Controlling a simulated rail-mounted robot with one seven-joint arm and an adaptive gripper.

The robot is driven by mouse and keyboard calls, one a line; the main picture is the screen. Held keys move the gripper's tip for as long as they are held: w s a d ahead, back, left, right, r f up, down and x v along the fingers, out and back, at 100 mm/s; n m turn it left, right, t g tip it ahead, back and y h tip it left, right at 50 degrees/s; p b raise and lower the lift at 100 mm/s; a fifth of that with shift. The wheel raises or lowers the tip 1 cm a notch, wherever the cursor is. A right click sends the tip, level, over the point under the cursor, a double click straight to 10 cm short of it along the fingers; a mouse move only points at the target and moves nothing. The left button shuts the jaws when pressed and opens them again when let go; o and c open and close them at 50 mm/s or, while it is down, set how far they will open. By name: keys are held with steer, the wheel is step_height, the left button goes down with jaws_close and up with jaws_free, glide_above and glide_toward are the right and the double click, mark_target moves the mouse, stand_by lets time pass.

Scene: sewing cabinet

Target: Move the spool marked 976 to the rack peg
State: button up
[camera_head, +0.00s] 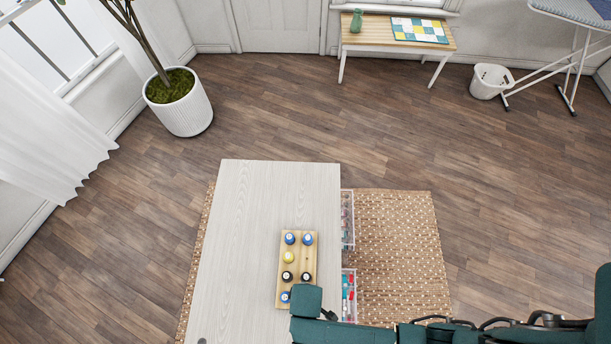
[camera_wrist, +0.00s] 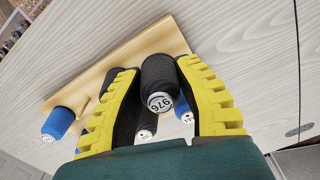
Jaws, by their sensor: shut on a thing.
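The black spool marked 976 (camera_wrist: 158,76) is between the yellow-padded fingers of my gripper (camera_wrist: 157,68) in the wrist view, its white numbered end facing the camera. My gripper is shut on it. The wooden rack (camera_wrist: 150,42) lies beyond the fingers on the pale table. A bare peg (camera_wrist: 82,106) seems to stick out beside a blue spool (camera_wrist: 58,122). In the head view my gripper's dark green body (camera_head: 306,300) is over the near end of the rack (camera_head: 298,254); the fingertips and held spool cannot be made out there.
The rack carries blue spools (camera_head: 307,239), a yellow spool (camera_head: 289,258) and black spools (camera_head: 306,277). Two clear drawers (camera_head: 347,220) with coloured contents stand out from the cabinet's right side. The pale top (camera_head: 250,220) is clear left of the rack.

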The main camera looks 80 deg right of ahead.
steer(key=shift+f, duration=0.3)
steer(key=shift+f+b, duration=0.3)
steer(key=shift+f, duration=0.05)
steer(key=shift+f, duration=0.25)
steer(key=o, duration=0.9)
steer(key=shift+c, duration=0.2)
step_height(320, 180, up, 12)
